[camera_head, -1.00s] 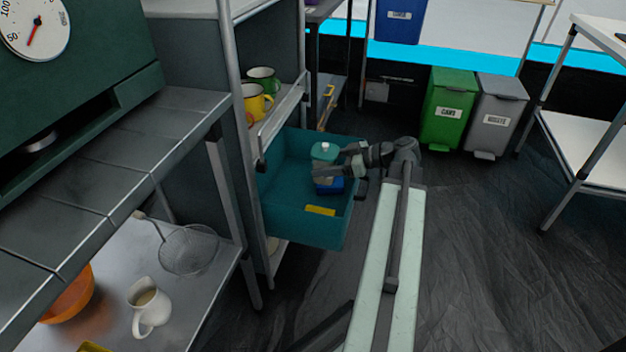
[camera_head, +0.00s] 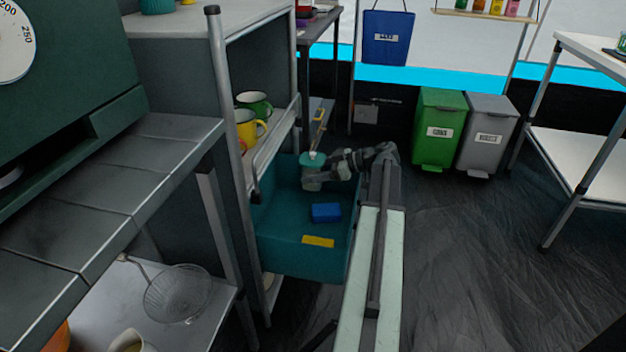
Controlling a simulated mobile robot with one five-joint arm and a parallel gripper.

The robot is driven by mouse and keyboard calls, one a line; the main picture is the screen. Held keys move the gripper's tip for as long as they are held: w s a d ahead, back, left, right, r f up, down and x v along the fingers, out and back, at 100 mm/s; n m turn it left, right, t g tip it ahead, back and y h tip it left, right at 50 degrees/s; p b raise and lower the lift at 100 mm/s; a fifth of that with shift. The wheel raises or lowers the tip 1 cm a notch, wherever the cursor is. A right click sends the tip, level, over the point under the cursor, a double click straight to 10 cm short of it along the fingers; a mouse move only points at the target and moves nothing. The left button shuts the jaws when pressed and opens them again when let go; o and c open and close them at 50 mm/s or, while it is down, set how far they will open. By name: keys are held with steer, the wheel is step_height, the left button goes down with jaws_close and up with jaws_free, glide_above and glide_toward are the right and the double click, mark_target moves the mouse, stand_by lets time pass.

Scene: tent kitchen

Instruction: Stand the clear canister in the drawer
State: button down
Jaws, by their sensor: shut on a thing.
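The clear canister (camera_head: 311,184) has a teal lid and is upright at the far end of the open teal drawer (camera_head: 300,262). My gripper (camera_head: 316,178) reaches in from the right and is shut on the canister. The gripper fingers hide part of the canister's side. I cannot tell whether its base touches the drawer floor. A blue block-like thing (camera_head: 325,212) lies in the drawer, nearer to me and apart from the canister.
A yellow mug (camera_head: 246,127) and a green mug (camera_head: 256,104) stand on the shelf left of the drawer. A sieve (camera_head: 178,293) lies on the lower left shelf. Green (camera_head: 437,130) and grey (camera_head: 487,135) bins stand behind right. Floor at right is clear.

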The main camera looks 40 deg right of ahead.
step_height(320, 180, down, 2)
steer(key=shift+d+b, duration=0.1)
steer(key=shift+b, duration=0.25)
steer(key=shift+r, duration=0.2)
steer(key=shift+c, duration=1.6)
jaws_free()
steer(key=p+v, duration=0.5)
steer(key=v, duration=0.7)
